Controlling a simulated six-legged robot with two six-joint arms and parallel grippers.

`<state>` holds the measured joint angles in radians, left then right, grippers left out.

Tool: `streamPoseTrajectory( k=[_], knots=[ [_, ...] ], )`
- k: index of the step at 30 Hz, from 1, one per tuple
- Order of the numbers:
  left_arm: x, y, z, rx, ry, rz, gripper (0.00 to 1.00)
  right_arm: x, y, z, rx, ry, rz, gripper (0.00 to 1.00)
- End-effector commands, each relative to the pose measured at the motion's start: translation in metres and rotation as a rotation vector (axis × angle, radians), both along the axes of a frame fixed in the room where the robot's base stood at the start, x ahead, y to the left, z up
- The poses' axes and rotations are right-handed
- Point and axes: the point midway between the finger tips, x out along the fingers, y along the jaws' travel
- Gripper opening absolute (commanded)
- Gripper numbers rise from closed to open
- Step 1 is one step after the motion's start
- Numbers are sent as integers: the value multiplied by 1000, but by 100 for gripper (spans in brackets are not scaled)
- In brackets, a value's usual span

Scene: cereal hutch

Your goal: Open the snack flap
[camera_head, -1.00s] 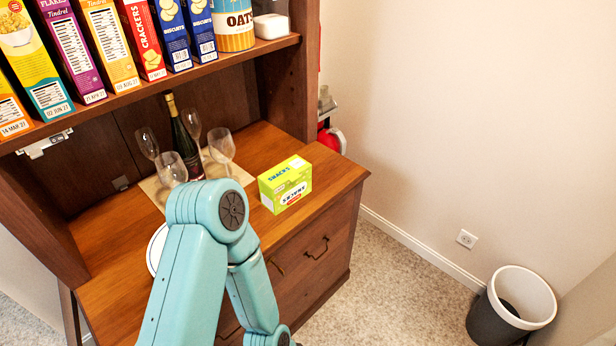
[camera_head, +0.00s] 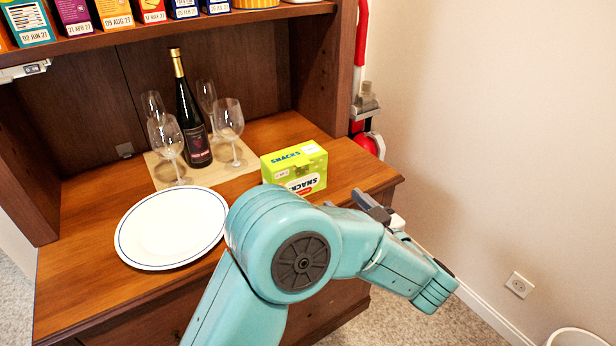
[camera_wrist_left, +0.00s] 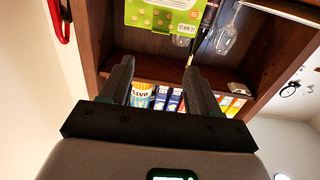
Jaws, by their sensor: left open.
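The green snack box (camera_head: 295,168) stands upright on the right part of the wooden counter, its top looking closed in the head view. In the wrist view the box (camera_wrist_left: 162,14) shows at the top edge, cut off by the frame. My left gripper (camera_head: 378,207) is to the right of the box and nearer the camera in the head view, partly hidden by its own wrist. In the wrist view its two dark fingers (camera_wrist_left: 160,85) are apart with nothing between them, and the box lies beyond them. My right gripper is not in view.
A white plate (camera_head: 172,228) lies on the counter left of my arm. A dark bottle (camera_head: 192,125) and several wine glasses (camera_head: 229,120) stand on a mat behind it. A shelf of cereal boxes (camera_head: 110,12) hangs above. Open floor and a wall lie to the right.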

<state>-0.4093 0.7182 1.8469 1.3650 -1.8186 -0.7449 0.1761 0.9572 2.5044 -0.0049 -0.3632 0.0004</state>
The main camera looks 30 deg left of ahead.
Motion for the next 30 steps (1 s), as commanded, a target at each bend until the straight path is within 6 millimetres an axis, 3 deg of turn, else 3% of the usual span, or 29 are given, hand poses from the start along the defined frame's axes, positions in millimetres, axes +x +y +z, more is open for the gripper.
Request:
streamPoseTrajectory(
  k=[9,15,21,30],
  knots=[
    [25,75,-1,-1,-1,3,62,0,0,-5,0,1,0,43],
    [40,112,0,0,-1,2,62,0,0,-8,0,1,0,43],
    [50,131,0,-1,0,-1,62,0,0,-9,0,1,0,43],
    [53,132,0,0,0,-2,62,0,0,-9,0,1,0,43]
  ],
)
